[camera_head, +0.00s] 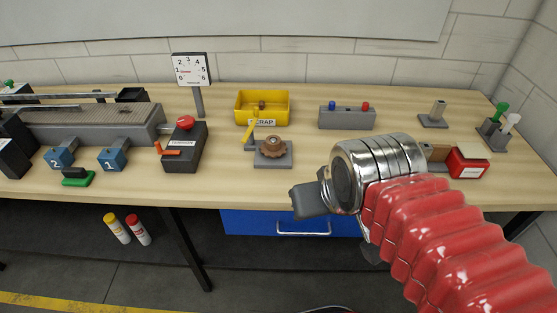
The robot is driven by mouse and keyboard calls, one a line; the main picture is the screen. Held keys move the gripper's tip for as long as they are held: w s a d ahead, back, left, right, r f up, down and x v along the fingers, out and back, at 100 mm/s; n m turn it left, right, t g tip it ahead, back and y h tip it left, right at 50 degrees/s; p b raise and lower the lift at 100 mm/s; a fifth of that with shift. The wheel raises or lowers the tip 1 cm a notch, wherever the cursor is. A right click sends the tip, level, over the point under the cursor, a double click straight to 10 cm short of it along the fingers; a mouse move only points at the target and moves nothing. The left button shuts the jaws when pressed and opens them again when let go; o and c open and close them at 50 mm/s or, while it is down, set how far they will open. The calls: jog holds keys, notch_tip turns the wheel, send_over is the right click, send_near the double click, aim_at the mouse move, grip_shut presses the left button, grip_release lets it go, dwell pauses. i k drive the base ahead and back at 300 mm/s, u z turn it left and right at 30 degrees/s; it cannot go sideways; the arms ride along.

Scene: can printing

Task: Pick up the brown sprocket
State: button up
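The brown sprocket (273,145) lies on a small grey block (274,160) near the front middle of the workbench, just in front of the yellow scrap bin. My gripper (308,201) is at the front edge of the bench, to the right of and nearer than the sprocket, apart from it. A dark grey part of it shows beyond the silver wrist; the fingertips cannot be made out clearly, so its opening cannot be told. My red sleeved arm comes in from the lower right.
A grey block with blue and red buttons (347,117) is behind right. A red box (467,160) is beyond my wrist.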

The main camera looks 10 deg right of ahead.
aim_at(276, 150)
jog(key=k, duration=0.7)
jog(key=u, duration=0.6)
jog(key=i, duration=1.4)
jog(key=u, duration=0.05)
